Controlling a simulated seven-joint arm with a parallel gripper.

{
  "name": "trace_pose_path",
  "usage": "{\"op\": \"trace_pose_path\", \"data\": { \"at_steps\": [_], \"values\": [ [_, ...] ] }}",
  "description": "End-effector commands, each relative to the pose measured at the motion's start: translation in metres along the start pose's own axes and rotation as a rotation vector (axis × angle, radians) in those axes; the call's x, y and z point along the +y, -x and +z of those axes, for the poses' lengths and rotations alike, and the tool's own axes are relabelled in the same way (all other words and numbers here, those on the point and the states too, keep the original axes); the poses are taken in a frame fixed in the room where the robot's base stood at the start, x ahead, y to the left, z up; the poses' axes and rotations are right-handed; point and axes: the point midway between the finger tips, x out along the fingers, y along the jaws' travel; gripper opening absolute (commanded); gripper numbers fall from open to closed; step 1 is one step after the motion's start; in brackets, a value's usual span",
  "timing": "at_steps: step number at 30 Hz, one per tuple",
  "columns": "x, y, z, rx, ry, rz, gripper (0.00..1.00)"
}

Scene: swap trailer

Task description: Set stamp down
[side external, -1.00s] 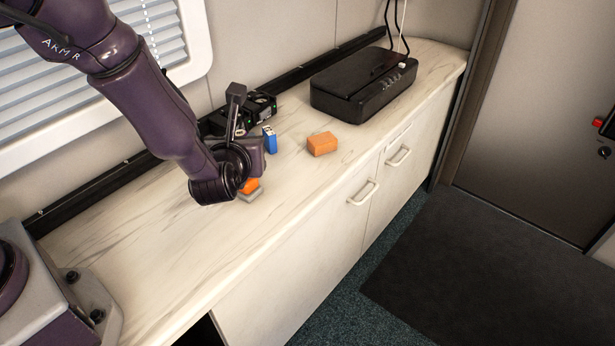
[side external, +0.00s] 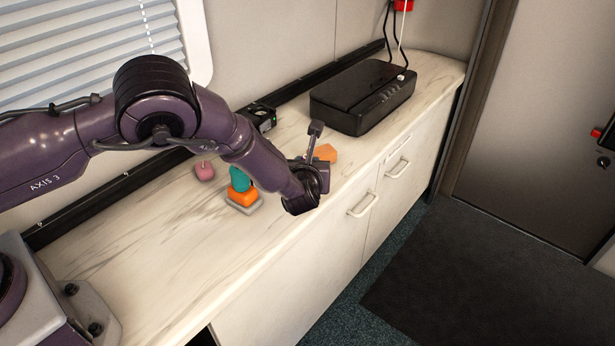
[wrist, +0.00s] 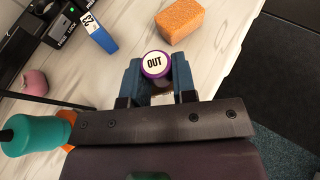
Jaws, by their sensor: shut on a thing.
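The stamp (wrist: 156,64), with a purple rim and a round white "OUT" label on top, is between the blue fingers of my gripper (wrist: 155,78) in the wrist view. My gripper is shut on it. In the side view my wrist (side external: 304,187) is low over the counter's front part, beside the orange block, and hides the stamp and fingertips. I cannot tell whether the stamp's underside touches the counter (side external: 160,245).
An orange block (side external: 327,152) lies just beyond my gripper. A teal object (side external: 239,180) stands on an orange and grey base (side external: 243,200) to the left.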

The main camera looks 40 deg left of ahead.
Motion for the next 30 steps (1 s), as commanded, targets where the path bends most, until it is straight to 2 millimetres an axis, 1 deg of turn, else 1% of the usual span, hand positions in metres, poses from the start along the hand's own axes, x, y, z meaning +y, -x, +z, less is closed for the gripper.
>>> {"op": "trace_pose_path", "data": {
  "at_steps": [3, 6, 19, 20, 21, 22, 23, 30],
  "values": [
    [-0.001, -0.008, -0.016, 0.002, -0.003, 0.002, 0.02],
    [-0.001, -0.013, -0.027, 0.001, -0.001, 0.001, 0.02],
    [-0.001, -0.015, -0.033, 0.0, 0.0, 0.0, 0.02],
    [-0.001, -0.015, -0.032, 0.0, 0.0, 0.0, 0.32],
    [-0.001, -0.015, -0.032, 0.0, 0.001, 0.0, 0.41],
    [-0.001, -0.015, -0.032, 0.0, 0.0, 0.0, 0.48],
    [-0.001, -0.015, -0.032, 0.0, 0.001, 0.0, 0.51],
    [-0.001, -0.014, -0.032, 0.0, 0.001, 0.0, 0.51]
  ]
}}
